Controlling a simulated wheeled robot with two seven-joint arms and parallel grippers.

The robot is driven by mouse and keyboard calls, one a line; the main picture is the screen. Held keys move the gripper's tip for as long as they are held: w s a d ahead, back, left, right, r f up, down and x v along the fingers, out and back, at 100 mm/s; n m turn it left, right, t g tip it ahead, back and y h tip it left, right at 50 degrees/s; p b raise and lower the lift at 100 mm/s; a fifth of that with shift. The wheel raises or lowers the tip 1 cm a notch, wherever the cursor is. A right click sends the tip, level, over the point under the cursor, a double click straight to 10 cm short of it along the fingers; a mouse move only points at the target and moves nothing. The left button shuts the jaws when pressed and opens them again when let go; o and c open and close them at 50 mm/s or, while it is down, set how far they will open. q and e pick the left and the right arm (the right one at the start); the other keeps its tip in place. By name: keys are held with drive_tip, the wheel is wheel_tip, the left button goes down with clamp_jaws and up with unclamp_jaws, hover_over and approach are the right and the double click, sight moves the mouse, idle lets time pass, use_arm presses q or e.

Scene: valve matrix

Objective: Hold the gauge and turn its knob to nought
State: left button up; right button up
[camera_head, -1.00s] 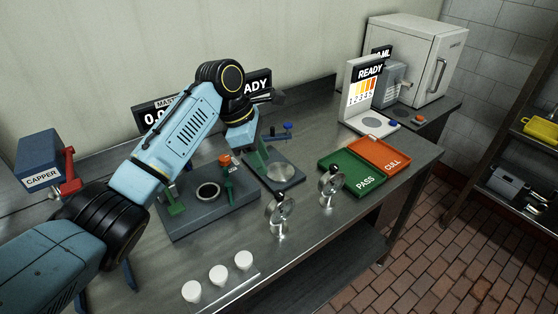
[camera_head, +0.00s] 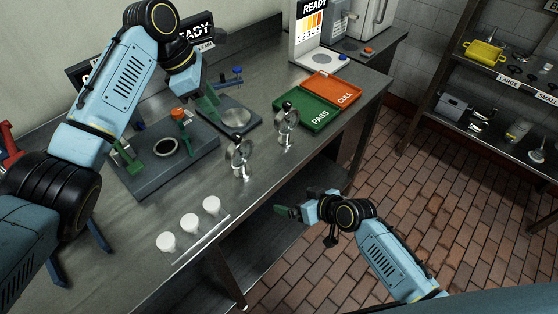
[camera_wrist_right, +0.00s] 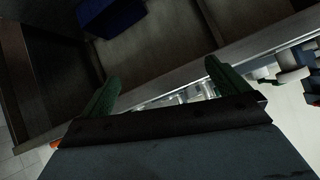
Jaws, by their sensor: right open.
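Two round, metal-rimmed dial-like pieces stand upright on small bases near the bench's front edge, one nearer (camera_head: 239,155) and one farther (camera_head: 286,125). I cannot tell which is the gauge, nor read a dial or pick out its knob. My right gripper (camera_head: 283,211) is off the bench's front edge, below and right of the dial pieces. The right wrist view shows its green fingers (camera_wrist_right: 160,90) spread with nothing between.
A grey fixture (camera_head: 140,172) with an orange knob (camera_head: 178,113) stands left of a smaller fixture (camera_head: 238,117). Green PASS (camera_head: 308,114) and orange CULL (camera_head: 335,88) trays lie farther right. A shelf rack (camera_head: 500,75) stands right.

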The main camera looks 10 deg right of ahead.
sight(243, 155)
drive_tip(key=w+a+r+n+t+y, duration=0.1)
drive_tip(key=a+r+y, duration=0.15)
drive_tip(key=r, duration=0.45)
drive_tip(key=w+a+r+n+y, duration=0.1)
drive_tip(key=a+r+n, duration=0.15)
drive_tip(key=r, duration=0.55)
drive_tip(key=shift+m, duration=0.35)
drive_tip(key=x, duration=1.3)
drive_tip(key=shift+w+a+f, duration=0.1)
drive_tip(key=shift+w+a, duration=0.1)
drive_tip(key=shift+w, duration=0.05)
